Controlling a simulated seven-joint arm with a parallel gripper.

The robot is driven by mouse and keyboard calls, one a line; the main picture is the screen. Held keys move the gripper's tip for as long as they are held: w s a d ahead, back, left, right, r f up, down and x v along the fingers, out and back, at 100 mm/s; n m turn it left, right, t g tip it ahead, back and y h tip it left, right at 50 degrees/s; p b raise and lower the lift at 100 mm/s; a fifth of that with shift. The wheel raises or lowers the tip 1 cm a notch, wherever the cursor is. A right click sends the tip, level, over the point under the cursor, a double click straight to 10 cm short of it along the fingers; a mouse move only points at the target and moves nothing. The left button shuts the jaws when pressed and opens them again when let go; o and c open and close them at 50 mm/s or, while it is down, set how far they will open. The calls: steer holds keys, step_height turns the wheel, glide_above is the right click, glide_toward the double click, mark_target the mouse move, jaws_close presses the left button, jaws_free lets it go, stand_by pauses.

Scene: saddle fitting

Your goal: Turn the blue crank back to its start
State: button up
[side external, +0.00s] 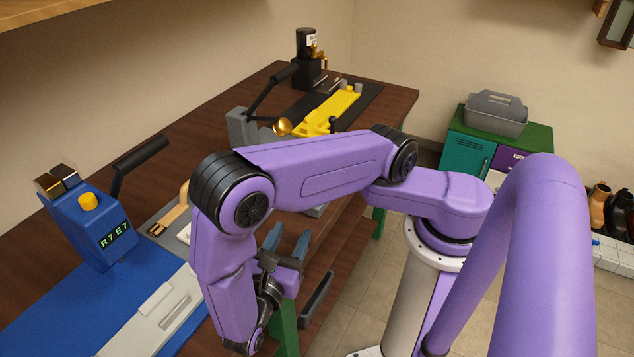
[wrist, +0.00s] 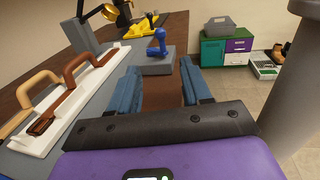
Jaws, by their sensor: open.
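The blue crank (wrist: 157,45) stands on a grey block (wrist: 154,67) in the wrist view, beyond my fingertips and roughly between their lines. My gripper (wrist: 160,70) is open and empty, with its two blue fingers apart. A gap shows between the fingertips and the crank; how wide it is I cannot tell. In the side view my gripper (side external: 287,240) hangs low by the front edge of the wooden bench (side external: 205,138). The crank is hidden there behind my arm.
A white board (wrist: 60,118) with tan and brown handles lies left of my fingers. A blue machine (side external: 100,230) with a black lever stands at the left of the bench. A yellow fixture (side external: 335,112) lies farther back. Open floor (side external: 345,290) is right of the bench.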

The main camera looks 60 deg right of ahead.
steer(key=w+d, duration=0.1)
steer(key=d, duration=0.4)
steer(key=w+d, duration=0.1)
steer(key=d, duration=0.5)
steer(key=w+d, duration=0.1)
steer(key=d, duration=0.4)
steer(key=shift+w+d, duration=0.1)
steer(key=shift+d, duration=0.3)
jaws_close()
